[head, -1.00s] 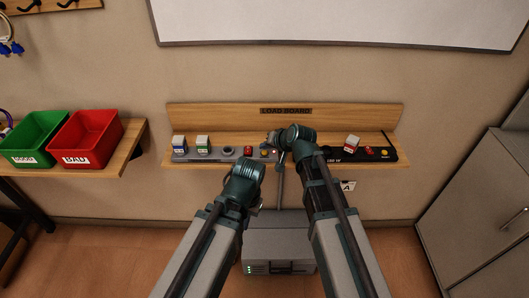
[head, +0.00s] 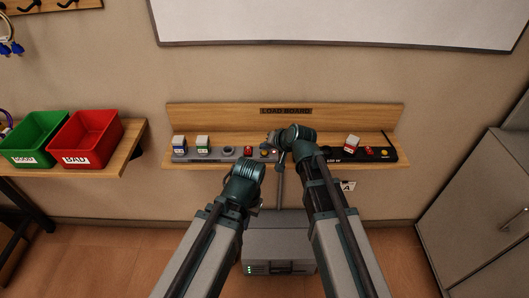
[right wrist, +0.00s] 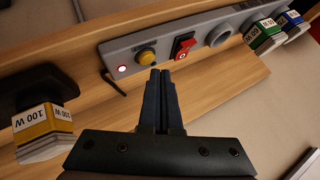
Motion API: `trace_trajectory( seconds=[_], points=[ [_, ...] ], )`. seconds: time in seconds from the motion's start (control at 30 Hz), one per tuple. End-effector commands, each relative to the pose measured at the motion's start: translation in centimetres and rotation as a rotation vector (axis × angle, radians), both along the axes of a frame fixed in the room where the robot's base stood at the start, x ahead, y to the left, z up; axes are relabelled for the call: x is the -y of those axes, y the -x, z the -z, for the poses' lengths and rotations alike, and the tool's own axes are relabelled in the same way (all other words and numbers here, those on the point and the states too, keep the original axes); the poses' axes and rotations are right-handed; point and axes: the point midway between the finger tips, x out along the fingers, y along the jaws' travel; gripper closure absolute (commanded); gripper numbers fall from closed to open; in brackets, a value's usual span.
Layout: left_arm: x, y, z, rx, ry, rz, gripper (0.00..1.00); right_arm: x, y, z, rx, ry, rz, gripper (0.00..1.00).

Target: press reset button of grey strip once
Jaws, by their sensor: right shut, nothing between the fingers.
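The grey strip (head: 215,154) lies on the wooden shelf's left half. It also shows across the top of the right wrist view (right wrist: 190,42). Its round yellow button (right wrist: 147,56) sits between a lit red-white indicator (right wrist: 122,68) and a red rocker switch (right wrist: 184,45). My right gripper (right wrist: 161,72) is shut and empty, its fingertips just below the yellow button in that picture. I cannot tell whether they touch it. In the head view the right gripper (head: 271,138) is above the strip's right end. My left arm ends in front of the shelf; its fingers are hidden.
Several block plugs, including a white-green one (head: 203,141), stand in the grey strip. A black strip (head: 377,154) with a red-white plug (head: 352,142) lies to the right. A yellow 100 W plug (right wrist: 43,128) is near the wrist. Green (head: 35,138) and red (head: 86,139) bins stand left.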

Motion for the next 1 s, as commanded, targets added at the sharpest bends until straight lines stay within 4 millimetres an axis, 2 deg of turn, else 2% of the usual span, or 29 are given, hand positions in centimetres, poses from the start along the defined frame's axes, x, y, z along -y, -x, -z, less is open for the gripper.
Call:
trace_trajectory(
  seconds=[0.27, 0.57, 1.0],
  points=[
    [0.00, 0.00, 0.03, 0.000, 0.000, 0.000, 1.00, 0.01, 0.00, 0.03, 0.000, 0.000, 0.000, 1.00],
    [0.00, 0.00, 0.92, 0.000, 0.000, 0.000, 1.00, 0.00, 0.00, 0.92, 0.000, 0.000, 0.000, 1.00],
    [-0.01, 0.00, 0.90, 0.000, 0.000, 0.000, 1.00, 0.00, 0.00, 0.91, 0.000, 0.000, 0.000, 1.00]
  ],
)
